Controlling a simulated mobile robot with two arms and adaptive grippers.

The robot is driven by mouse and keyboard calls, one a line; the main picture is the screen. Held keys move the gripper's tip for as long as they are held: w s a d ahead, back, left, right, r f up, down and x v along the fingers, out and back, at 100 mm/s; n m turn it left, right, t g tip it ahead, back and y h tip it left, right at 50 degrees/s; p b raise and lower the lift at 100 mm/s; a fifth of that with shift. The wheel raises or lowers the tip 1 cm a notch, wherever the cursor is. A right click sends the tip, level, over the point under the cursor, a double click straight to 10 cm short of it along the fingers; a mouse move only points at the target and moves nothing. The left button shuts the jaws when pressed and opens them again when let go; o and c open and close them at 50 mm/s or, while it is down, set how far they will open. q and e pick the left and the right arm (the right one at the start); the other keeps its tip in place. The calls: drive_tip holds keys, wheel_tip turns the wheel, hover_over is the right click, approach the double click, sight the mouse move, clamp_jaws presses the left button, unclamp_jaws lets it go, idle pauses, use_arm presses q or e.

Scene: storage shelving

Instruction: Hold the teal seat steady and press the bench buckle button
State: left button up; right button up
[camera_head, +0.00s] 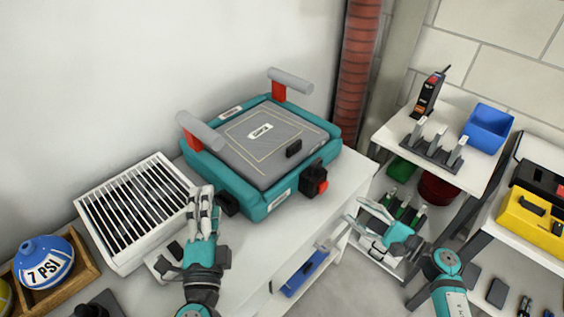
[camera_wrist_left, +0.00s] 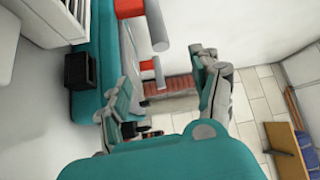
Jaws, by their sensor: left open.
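The teal seat (camera_head: 265,202) sits on a white shelf top, with a grey top panel and two grey bar handles on red posts. The black bench buckle (camera_head: 313,178) is on its right front side, with a red button (camera_head: 323,187) facing outward. My left gripper (camera_head: 202,203) is open and empty beside the seat's left front corner, near a black block (camera_head: 229,204). In the left wrist view its spread fingers (camera_wrist_left: 168,95) have the seat's teal side (camera_wrist_left: 90,110) to their left. My right gripper (camera_head: 358,214) appears open and empty, right of and apart from the buckle.
A white slatted crate (camera_head: 108,243) stands left of the seat. A blue ball marked 7 PSI (camera_head: 44,261) sits in a wooden tray at far left. Right shelving holds a blue bin (camera_head: 487,128) and a yellow case (camera_head: 530,217). Open floor lies between the shelves.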

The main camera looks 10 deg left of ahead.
sight(216, 144)
use_arm(q)
drive_tip(key=shift+w, duration=0.1)
drive_tip(key=x, duration=1.7)
drive_tip(key=shift+w+a+f, duration=0.1)
clamp_jaws()
drive_tip(key=shift+f, duration=0.1)
use_arm(e)
clamp_jaws()
drive_tip(key=m+h, duration=0.1)
drive_tip(key=m, duration=0.1)
drive_tip(key=r+m+g+h, duration=0.1)
drive_tip(key=m, duration=0.2)
drive_tip(key=s+r+m, duration=0.1)
drive_tip(key=m, duration=0.1)
drive_tip(key=shift+d+r+m+g+h, duration=0.15)
drive_tip(key=shift+d+m+g+h, duration=0.2)
drive_tip(key=shift+m+g+h, duration=0.05)
